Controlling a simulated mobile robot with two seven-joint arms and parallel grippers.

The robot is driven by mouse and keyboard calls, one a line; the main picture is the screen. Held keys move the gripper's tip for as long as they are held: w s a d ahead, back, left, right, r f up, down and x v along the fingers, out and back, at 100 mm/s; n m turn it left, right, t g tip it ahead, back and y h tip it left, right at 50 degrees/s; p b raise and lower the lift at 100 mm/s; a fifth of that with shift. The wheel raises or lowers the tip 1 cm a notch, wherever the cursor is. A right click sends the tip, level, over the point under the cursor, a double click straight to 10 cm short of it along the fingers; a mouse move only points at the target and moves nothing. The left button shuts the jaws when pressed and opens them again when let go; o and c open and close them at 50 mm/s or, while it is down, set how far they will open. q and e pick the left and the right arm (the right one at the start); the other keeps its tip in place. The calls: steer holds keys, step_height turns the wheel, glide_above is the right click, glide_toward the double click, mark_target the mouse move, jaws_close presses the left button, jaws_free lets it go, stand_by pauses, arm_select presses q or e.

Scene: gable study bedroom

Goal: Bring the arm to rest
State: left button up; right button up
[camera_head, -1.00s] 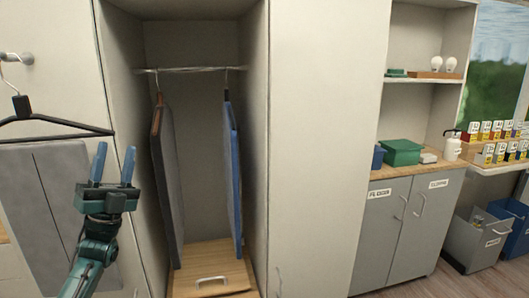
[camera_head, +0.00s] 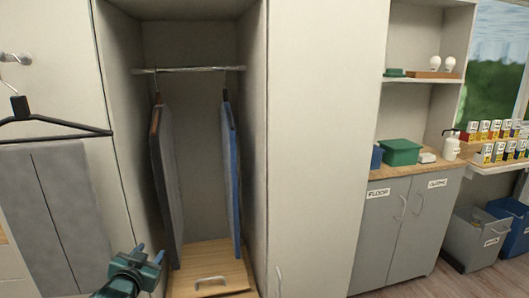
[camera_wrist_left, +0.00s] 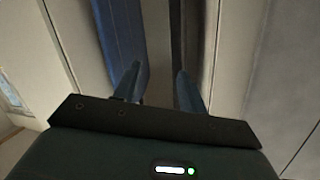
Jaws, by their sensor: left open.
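My left gripper (camera_head: 148,252) is low in the head view, in front of the left side of the open wardrobe. Its two blue fingers are apart with nothing between them. The fingers (camera_wrist_left: 158,88) also show apart and empty in the left wrist view, with hanging cloth beyond them. My right gripper is not in view.
A grey garment (camera_head: 166,190) and a blue garment (camera_head: 231,180) hang from the wardrobe rail (camera_head: 190,69). A wooden drawer (camera_head: 210,264) is below them. Trousers on a black hanger (camera_head: 55,127) hang at left. Grey cabinets (camera_head: 405,225) stand at right.

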arm_select(q)
steer(key=s+d+f+g+h, duration=0.2)
steer(key=s+d+f, duration=0.6)
steer(key=s+f, duration=0.4)
steer(key=s+d+f+g, duration=0.1)
steer(key=s+d+f, duration=0.1)
steer(key=s, duration=0.8)
steer(key=s+d+f+g+h, duration=0.1)
steer(key=s+d, duration=0.4)
steer(key=s, duration=0.6)
steer(key=shift+d+f+g+h, duration=0.3)
steer(key=shift+f+g, duration=0.1)
steer(key=shift+g, duration=0.2)
steer(key=shift+s+a, duration=0.1)
steer(key=shift+s, duration=0.05)
steer(key=shift+c, duration=0.6)
